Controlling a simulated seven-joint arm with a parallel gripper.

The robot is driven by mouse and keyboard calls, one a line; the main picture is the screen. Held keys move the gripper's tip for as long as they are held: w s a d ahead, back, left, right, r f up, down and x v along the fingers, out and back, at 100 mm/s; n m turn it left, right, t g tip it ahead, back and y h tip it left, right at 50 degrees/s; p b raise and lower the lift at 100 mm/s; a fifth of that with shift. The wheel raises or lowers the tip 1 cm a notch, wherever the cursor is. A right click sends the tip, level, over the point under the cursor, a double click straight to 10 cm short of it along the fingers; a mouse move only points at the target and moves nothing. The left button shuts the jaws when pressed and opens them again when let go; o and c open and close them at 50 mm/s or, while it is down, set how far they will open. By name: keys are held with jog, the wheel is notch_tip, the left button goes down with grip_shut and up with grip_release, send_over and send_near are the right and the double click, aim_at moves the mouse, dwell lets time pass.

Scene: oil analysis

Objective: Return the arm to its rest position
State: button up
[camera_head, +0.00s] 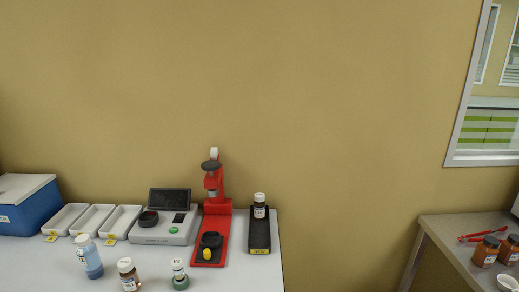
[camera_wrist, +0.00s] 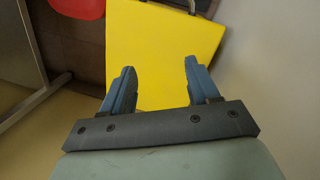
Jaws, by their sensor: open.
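My gripper (camera_wrist: 157,82) shows in the wrist view with its two blue fingers spread apart. It is open and nothing is between the fingers. Beyond the fingertips is a flat yellow surface (camera_wrist: 165,45). My arm and gripper do not show in the head view.
In the head view a white table (camera_head: 60,262) holds white trays (camera_head: 92,220), a grey device with a screen (camera_head: 163,228), a red press (camera_head: 217,215), a black stand with a bottle (camera_head: 260,232) and several bottles in front. A second table (camera_head: 445,235) stands at right, with a gap between.

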jog(key=s+a+f+m+g+y, duration=0.1)
jog(key=s+f+m+g, duration=0.1)
jog(key=s, duration=0.9)
jog(key=s+a+f+m+g, duration=0.2)
jog(key=s+f+g, duration=0.2)
jog(key=s, duration=0.7)
jog(key=shift+f+m+y, duration=0.2)
jog(key=shift+m+y, duration=0.1)
jog(key=shift+y, duration=0.1)
jog(key=shift+a, duration=0.1)
